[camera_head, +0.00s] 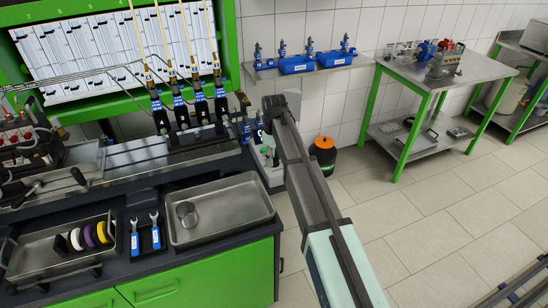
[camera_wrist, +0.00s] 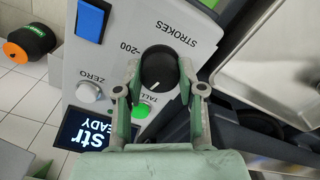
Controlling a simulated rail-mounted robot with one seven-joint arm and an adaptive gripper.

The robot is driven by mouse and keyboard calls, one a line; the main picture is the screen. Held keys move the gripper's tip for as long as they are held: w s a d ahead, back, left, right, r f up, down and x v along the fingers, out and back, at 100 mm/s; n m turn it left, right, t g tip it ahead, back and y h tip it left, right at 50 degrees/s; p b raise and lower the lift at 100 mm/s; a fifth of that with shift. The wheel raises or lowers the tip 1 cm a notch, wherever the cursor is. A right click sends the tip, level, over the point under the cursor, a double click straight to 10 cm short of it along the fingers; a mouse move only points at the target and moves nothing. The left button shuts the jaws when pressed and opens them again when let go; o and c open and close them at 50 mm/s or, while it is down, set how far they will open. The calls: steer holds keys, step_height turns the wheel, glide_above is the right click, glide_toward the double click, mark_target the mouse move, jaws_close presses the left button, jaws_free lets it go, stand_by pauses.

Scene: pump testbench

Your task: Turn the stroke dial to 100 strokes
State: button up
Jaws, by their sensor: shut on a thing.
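The stroke dial (camera_wrist: 158,62) is a round black knob with a short white pointer mark, on a light grey panel (camera_wrist: 115,60) in the wrist view. My gripper (camera_wrist: 160,75) has one finger on each side of the knob and is shut on it. The word STROKES and the number 200 are printed beside the dial; other scale numbers are hidden or unreadable. The pointer mark is toward the lower side of the knob in the picture. In the head view, my arm covers most of the panel, and the dial cannot be seen.
By the dial are a silver ZERO button (camera_wrist: 89,92), a green button (camera_wrist: 140,111), a blue block (camera_wrist: 91,20) and a lit display (camera_wrist: 84,131) reading "str" and "READY". A metal tray (camera_head: 240,205) lies on the bench; an orange-and-black container (camera_head: 322,155) stands on the floor.

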steer(key=n, duration=0.4)
steer(key=shift+n, duration=0.3)
steer(key=n, duration=0.4)
stand_by(0.4)
steer(key=o, duration=1.1)
steer(key=shift+f, duration=0.1)
steer(key=shift+o, duration=0.2)
step_height(320, 180, up, 12)
